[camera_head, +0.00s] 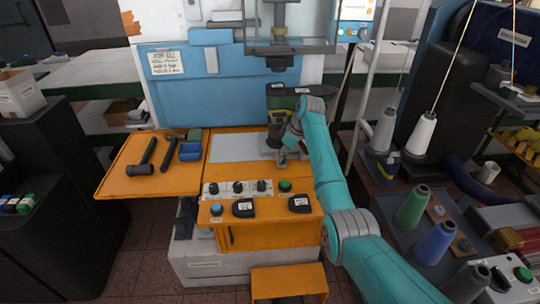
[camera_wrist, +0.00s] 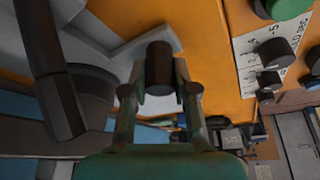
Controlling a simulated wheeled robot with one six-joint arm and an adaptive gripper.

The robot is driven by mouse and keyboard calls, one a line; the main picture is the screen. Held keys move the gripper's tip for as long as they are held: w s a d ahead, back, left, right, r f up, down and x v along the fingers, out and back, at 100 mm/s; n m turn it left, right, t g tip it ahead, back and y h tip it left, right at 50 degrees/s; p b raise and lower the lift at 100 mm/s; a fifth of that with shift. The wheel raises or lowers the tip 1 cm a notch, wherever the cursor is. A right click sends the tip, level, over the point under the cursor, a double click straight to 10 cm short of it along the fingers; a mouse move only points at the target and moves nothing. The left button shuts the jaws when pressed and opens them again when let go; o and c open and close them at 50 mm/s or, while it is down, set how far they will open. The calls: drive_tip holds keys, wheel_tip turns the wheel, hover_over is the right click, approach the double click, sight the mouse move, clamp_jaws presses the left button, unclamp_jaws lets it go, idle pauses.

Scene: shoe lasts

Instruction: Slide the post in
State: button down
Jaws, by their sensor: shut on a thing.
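My gripper (camera_wrist: 160,88) is shut on a short dark cylinder, the post (camera_wrist: 160,65), with one finger on each side of it. In the head view my gripper (camera_head: 284,156) is low over the orange table, at the right end of the pale plate, in front of the blue machine. The post is too small and covered to make out there. In the wrist view a pale grey bracket-like part (camera_wrist: 145,45) lies behind the post. A large dark jointed part (camera_wrist: 55,85) stands to its left. I cannot tell whether the post touches either, and I see no socket clearly.
The orange table (camera_head: 130,185) holds hammers (camera_head: 142,158) and blue and green blocks at left. A control panel with knobs (camera_head: 238,187) is at its front, close to my gripper's right in the wrist view. The blue machine (camera_head: 175,85) rises behind. Thread cones (camera_head: 433,245) stand at right.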

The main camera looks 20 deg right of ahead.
drive_tip(key=shift+s+d, duration=0.15)
drive_tip(key=shift+d, duration=0.4)
drive_tip(key=c, duration=0.9)
unclamp_jaws()
drive_tip(key=shift+d, duration=0.1)
drive_tip(key=shift+r, duration=0.1)
drive_tip(key=v, duration=1.1)
drive_tip(key=shift+s+r, duration=0.25)
drive_tip(key=shift+r, duration=0.1)
